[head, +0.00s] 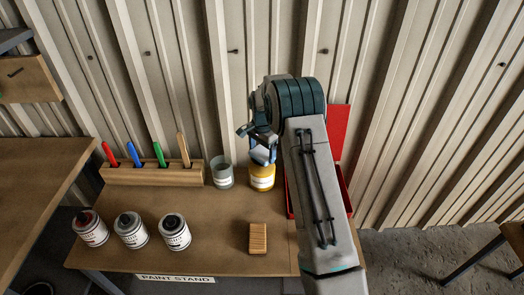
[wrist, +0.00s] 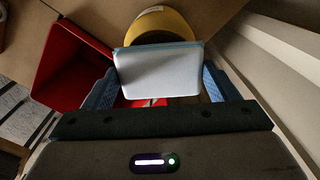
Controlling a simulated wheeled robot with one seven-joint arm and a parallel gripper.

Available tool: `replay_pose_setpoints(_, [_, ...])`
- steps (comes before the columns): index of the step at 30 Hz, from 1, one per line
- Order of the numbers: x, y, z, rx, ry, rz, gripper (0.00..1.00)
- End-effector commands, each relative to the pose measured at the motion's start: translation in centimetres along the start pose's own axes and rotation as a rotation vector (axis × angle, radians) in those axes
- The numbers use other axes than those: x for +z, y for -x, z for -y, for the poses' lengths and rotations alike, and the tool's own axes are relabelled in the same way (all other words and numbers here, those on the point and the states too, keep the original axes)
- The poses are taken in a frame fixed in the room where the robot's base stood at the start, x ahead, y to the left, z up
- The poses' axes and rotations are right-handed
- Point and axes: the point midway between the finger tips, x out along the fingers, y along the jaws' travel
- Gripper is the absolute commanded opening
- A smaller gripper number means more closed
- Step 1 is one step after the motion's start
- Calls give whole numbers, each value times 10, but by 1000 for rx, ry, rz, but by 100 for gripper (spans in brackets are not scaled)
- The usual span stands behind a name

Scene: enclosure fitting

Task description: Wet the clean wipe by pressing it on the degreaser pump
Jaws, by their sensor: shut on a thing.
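My gripper (head: 262,155) is at the back of the stand, just above a yellow labelled container (head: 262,178). In the wrist view my gripper (wrist: 165,88) is shut on a flat white wipe (wrist: 158,72) with a blue top edge, held between its blue fingers. The yellow container (wrist: 163,18) shows right behind the wipe, its lower part hidden by it. I cannot tell whether the wipe touches it. The container's label is too small to read, so I cannot confirm that it is the degreaser pump.
A grey-green labelled container (head: 221,173) stands left of the yellow one. A wooden rack (head: 150,174) holds several coloured tools. A red bin (wrist: 68,66) is beside my gripper. The wall is close behind.

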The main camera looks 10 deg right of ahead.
Motion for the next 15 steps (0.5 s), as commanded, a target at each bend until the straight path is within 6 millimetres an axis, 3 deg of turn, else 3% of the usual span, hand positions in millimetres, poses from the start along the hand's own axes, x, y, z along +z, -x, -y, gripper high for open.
replay_pose_setpoints(8, [0,0,0,1,0,1,63])
replay_pose_setpoints(15, [0,17,0,0,0,0,63])
